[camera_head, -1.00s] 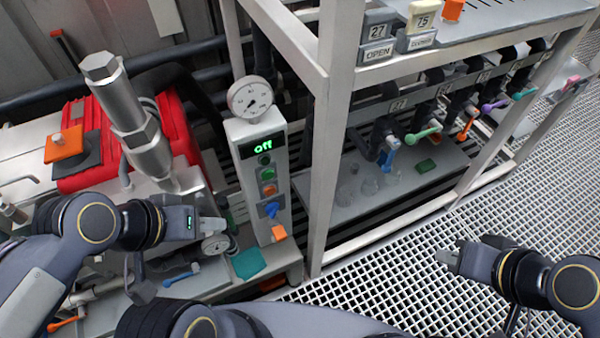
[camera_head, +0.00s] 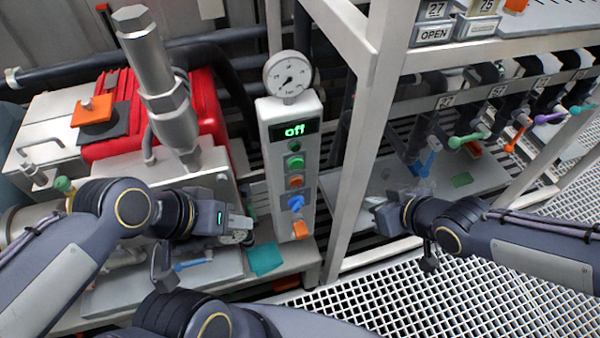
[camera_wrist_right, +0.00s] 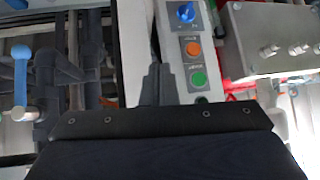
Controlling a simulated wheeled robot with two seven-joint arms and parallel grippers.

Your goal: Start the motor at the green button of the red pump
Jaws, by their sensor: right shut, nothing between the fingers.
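The red pump (camera_head: 208,105) stands at the left in the head view. Beside it is a grey control post (camera_head: 270,165) with a display (camera_head: 295,130) reading "off". Below the display are two green buttons, the lower one (camera_head: 295,162) larger-looking, then an orange button (camera_head: 295,181) and a blue knob (camera_head: 296,203). My right gripper (camera_head: 372,205) is shut and empty, right of the post and apart from it. In the right wrist view its fingers (camera_wrist_right: 158,82) appear beside the green button (camera_wrist_right: 198,79) and orange button (camera_wrist_right: 193,48). My left gripper (camera_head: 246,230) is left of the post; its fingers are unclear.
A pressure gauge (camera_head: 288,74) tops the post. A pale frame upright (camera_head: 365,140) stands between the post and my right arm. Valves with coloured handles, including a blue one (camera_head: 427,163), line the rack at right. A teal cloth-like piece (camera_head: 265,259) lies at the post's foot.

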